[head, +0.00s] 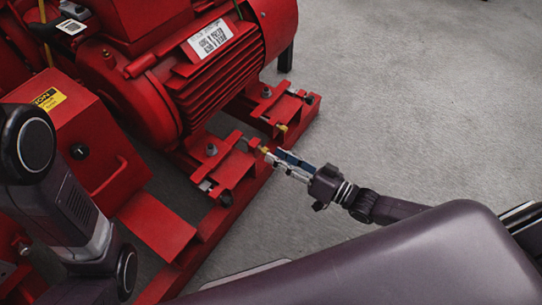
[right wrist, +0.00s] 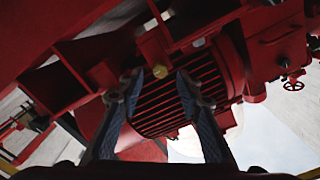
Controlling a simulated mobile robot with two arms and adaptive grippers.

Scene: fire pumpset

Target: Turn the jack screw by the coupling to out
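The jack screw (head: 265,150) nearer the coupling guard has a small brass-coloured head and sits in a red bracket on the motor's base rail. In the right wrist view a brass-coloured screw head (right wrist: 160,71) shows just beyond and between the fingertips. My right gripper (head: 284,162) points left at the screw, its tips close to the head; it also shows in the right wrist view (right wrist: 159,82), fingers apart with a gap between them. Contact with the head cannot be made out. My left arm shows at the left, but its gripper is out of view.
The red finned motor (head: 210,75) stands behind the screw. A red guard box (head: 80,135) with a yellow label is at the left. A second brass-headed screw (head: 282,127) sits farther along the red base rail (head: 235,205). The grey floor (head: 420,110) at the right is clear.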

